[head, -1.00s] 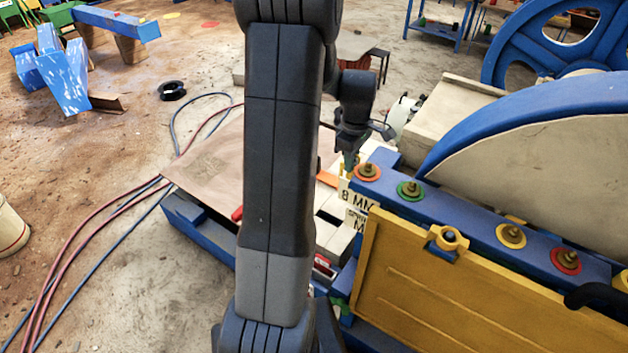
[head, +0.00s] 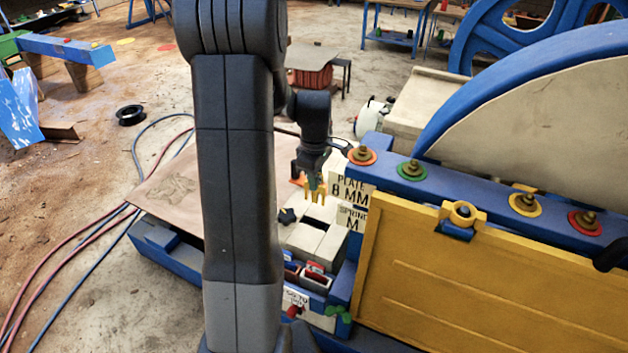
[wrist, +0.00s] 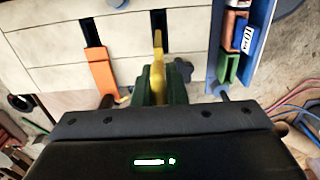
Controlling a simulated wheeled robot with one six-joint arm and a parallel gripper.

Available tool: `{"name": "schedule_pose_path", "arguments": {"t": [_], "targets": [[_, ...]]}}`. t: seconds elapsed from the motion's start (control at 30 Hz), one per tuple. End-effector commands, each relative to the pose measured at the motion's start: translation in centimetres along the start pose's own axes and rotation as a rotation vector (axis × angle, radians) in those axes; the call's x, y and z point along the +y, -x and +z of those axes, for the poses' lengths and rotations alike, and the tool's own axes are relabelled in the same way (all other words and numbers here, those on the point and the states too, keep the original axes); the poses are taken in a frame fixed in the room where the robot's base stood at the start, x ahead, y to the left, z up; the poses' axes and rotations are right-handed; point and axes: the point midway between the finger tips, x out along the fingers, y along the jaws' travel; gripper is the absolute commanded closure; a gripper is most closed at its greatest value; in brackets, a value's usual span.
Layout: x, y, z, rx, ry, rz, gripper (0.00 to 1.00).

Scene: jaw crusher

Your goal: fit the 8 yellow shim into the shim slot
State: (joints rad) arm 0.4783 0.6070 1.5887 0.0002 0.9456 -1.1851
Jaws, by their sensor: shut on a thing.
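My gripper (head: 315,179) is shut on the yellow shim (head: 315,194), a forked plate pointing down over the pale block (head: 302,240). In the wrist view the yellow shim (wrist: 157,62) stands between the green fingers (wrist: 158,94). Its tip is in line with a dark slot (wrist: 159,20) in the pale block (wrist: 125,45); its number cannot be read. In the head view a dark slot (head: 315,223) shows below the shim, with a gap between them. An orange shim (wrist: 100,76) sits at a second dark slot to the left in the wrist view.
Signs reading "PLATE 8 MM" (head: 350,188) and "SPRING M" (head: 353,219) stand close right of the gripper. A blue rack (wrist: 220,70) holds several coloured shims, one marked 10. The blue beam (head: 470,190) and yellow panel (head: 440,275) bound the right side.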

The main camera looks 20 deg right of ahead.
Motion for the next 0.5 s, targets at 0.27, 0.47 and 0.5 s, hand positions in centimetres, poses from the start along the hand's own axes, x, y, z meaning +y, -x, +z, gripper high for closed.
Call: {"name": "schedule_pose_path", "arguments": {"t": [0.27,0.47,0.5], "targets": [[0.0,-0.6,0.1,0.000,0.000,0.000,1.00],[0.0,-2.4,0.1,0.000,0.000,-0.001,1.00],[0.0,-2.8,0.1,0.000,0.000,-0.001,1.00]]}}
